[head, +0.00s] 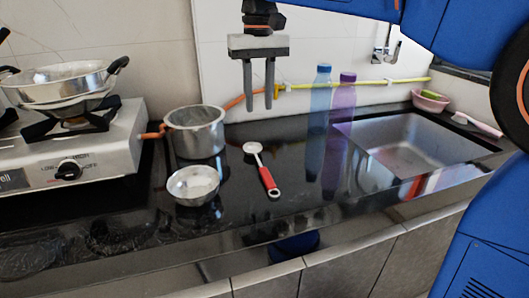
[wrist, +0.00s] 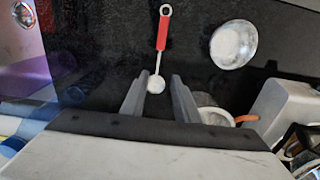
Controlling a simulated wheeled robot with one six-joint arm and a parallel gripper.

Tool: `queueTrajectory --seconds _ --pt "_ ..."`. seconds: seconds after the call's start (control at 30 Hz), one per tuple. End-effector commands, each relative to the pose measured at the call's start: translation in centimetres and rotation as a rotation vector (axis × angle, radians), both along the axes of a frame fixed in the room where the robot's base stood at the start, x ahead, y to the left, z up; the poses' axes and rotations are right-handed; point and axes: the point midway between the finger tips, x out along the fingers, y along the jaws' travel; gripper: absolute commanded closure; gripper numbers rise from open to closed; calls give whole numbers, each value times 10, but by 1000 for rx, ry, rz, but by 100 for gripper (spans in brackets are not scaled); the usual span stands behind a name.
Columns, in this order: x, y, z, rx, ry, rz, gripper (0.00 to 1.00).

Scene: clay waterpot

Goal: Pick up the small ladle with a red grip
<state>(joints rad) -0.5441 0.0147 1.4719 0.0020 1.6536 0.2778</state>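The small ladle (head: 262,170) with a red grip lies on the black counter in the head view, its white-looking bowl toward the back and its red grip toward the front. In the wrist view the ladle's red grip (wrist: 163,33) points to the top and its bowl (wrist: 156,84) shows between the fingertips in the picture. My gripper (head: 259,105) hangs above the counter, fingers pointing down, open and empty. It is apart from the ladle. In the wrist view the fingers (wrist: 155,80) stand apart with nothing held between them.
A metal bowl (head: 193,186) and a metal pot (head: 195,132) stand left of the ladle. A gas stove (head: 75,150) with a pan is farther left. Blue (head: 320,88) and purple (head: 346,92) bottles stand behind right, near the sink (head: 410,145). The counter right of the ladle is clear.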

Motion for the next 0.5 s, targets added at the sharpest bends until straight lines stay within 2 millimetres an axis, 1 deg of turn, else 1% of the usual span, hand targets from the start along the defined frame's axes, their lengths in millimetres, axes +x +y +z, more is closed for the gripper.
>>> queueTrajectory --seconds 0.07,0.17,0.27,0.5 --pt "1 5 0 -2 4 3 72" --pt "1 5 -8 -4 6 3 72" --pt "1 5 -24 -4 6 3 72" --pt "1 5 -67 -4 6 3 72"
